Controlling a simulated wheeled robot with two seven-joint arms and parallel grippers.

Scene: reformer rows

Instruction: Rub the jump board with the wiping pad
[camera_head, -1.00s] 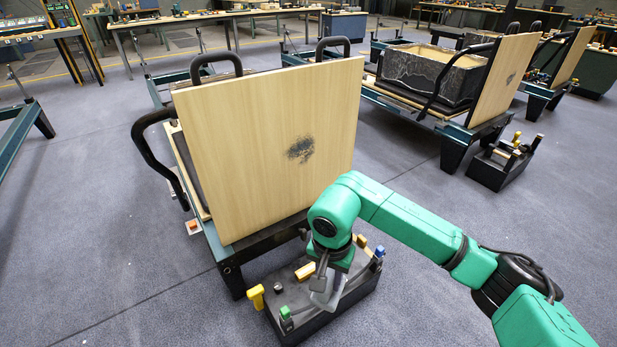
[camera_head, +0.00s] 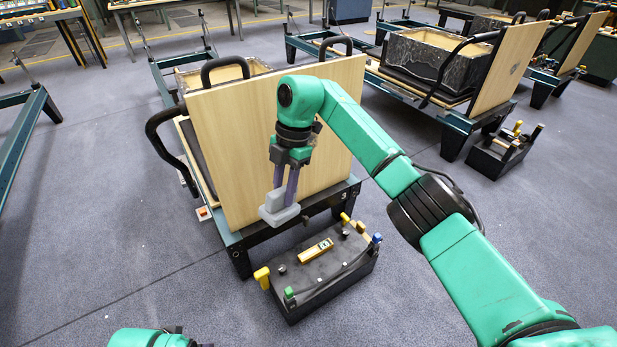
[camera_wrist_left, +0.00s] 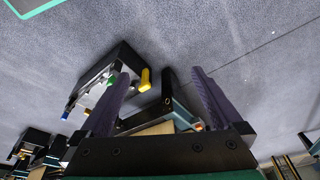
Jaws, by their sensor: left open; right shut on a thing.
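The jump board (camera_head: 228,140) is a large upright pale wooden panel at the end of the nearest reformer. Its dark smudge is behind my right gripper and arm and cannot be made out clearly. My right gripper (camera_head: 284,194) is shut on the wiping pad (camera_head: 277,211), a light grey block. It holds the pad in front of the board's lower part; I cannot tell if pad and board touch. My left arm shows only at the bottom edge of the head view. In the left wrist view my left gripper (camera_wrist_left: 158,92) is open and empty.
A black caddy (camera_head: 320,278) with a yellow level and yellow, green and blue fittings stands on the floor before the board. A black curved handle (camera_head: 165,150) juts out left of it. More reformers stand at right.

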